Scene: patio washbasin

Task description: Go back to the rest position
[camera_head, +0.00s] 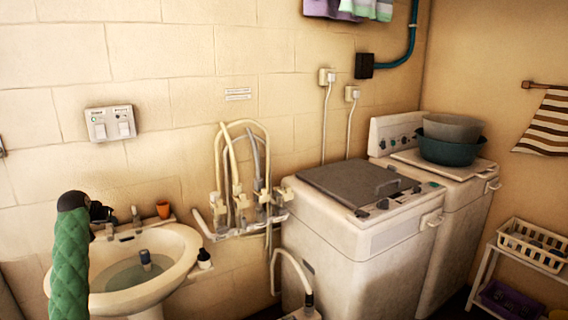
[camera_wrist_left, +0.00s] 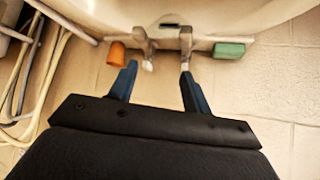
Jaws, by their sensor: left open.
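My left arm, in a green quilted sleeve, rises at the left of the head view, and its dark left gripper (camera_head: 101,212) is over the back left of the washbasin (camera_head: 183,245). In the left wrist view the two blue fingers of my left gripper (camera_wrist_left: 158,76) are spread wide with nothing between them. The taps (camera_wrist_left: 186,42) are beyond the fingertips. An orange cup (camera_wrist_left: 117,53) is by the left finger and a green block (camera_wrist_left: 229,50) is to the right. My right gripper is not in view.
Pipes and hoses (camera_head: 240,190) run along the wall. Two white washing machines (camera_head: 345,235) stand right; a slatted basket (camera_head: 532,245) is at far right.

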